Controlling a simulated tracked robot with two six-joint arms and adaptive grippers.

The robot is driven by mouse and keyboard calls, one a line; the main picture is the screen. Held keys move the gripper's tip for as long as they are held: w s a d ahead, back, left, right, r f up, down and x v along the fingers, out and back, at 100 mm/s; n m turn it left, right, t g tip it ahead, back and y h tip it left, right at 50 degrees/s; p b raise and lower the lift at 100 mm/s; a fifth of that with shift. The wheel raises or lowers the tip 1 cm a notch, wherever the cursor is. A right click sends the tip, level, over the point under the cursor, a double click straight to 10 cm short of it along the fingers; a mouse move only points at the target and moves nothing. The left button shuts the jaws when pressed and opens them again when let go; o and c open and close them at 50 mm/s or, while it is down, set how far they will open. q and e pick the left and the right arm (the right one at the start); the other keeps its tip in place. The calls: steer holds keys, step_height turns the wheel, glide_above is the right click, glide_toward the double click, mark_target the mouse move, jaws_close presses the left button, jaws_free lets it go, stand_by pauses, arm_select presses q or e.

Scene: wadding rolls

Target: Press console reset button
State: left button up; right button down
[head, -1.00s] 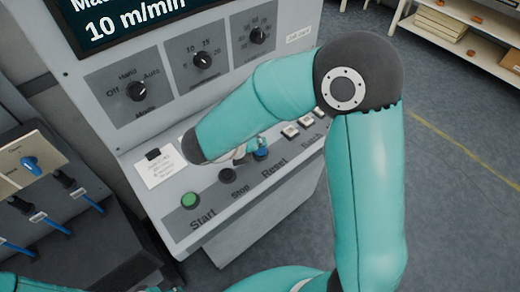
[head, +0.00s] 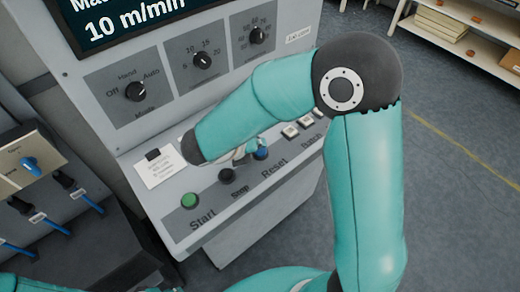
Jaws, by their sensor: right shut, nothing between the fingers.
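The blue reset button (head: 261,152) stands on the sloping grey console ledge (head: 222,205), above the printed word Reset. My right gripper (head: 246,151) is low over the ledge, just left of the blue button, mostly hidden behind my teal right forearm. It is shut, with nothing seen in it. I cannot tell whether its fingertips touch the button. My left gripper is not in view.
A green start button (head: 189,200) and a black stop button (head: 227,175) are left of the reset button. Small white batch buttons (head: 291,131) are right of it. A white card (head: 160,168) lies on the ledge. Knobs and a display (head: 130,15) are above.

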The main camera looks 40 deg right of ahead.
steer(key=shift+f, duration=0.3)
steer(key=shift+f+b, duration=0.35)
steer(key=shift+f, duration=0.1)
stand_by(0.6)
steer(key=shift+r, duration=0.1)
steer(key=shift+r+p, duration=0.8)
steer(key=shift+p, duration=0.1)
step_height(320, 180, up, 5)
steer(key=p, duration=0.5)
stand_by(0.8)
